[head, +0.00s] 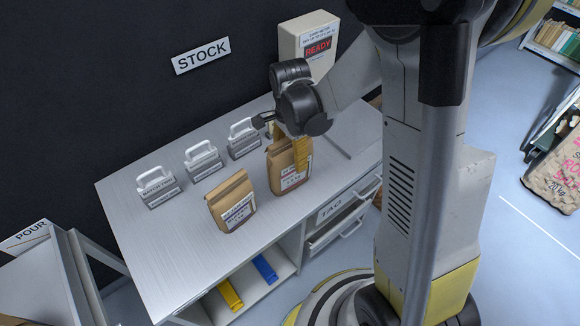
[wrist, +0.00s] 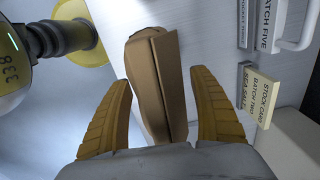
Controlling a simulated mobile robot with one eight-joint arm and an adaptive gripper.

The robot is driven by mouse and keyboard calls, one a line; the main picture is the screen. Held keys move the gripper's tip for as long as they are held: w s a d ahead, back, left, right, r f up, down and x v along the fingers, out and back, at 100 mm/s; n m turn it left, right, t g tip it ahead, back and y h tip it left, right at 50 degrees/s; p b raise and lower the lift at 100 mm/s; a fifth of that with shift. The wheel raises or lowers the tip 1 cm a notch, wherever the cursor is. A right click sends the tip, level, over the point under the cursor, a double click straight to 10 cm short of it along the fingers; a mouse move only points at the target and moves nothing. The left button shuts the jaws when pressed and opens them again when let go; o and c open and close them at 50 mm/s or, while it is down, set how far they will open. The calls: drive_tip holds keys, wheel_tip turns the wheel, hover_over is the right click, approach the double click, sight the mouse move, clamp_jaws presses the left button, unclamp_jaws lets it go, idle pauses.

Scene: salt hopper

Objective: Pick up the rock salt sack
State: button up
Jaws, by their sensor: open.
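Two brown paper sacks stand on the pale counter (head: 150,240) in the head view. The right sack (head: 287,178) has a white label with reddish print; the left sack (head: 231,203) has a white label with dark print. I cannot read which one is rock salt. My gripper (head: 289,148) is open at the top of the right sack. In the wrist view a sack (wrist: 150,85) lies between the two yellow fingers of my gripper (wrist: 161,80), with gaps on both sides. Its label is hidden there.
Several grey handled batch holders (head: 202,160) stand along the back of the counter. A display box reading READY (head: 308,45) stands behind my gripper. Blue and yellow items sit on the shelf below.

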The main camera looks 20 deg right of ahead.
drive_tip(key=shift+s+r, duration=0.1)
drive_tip(key=c, duration=1.5)
drive_tip(key=shift+r, duration=0.1)
drive_tip(key=shift+c, duration=0.2)
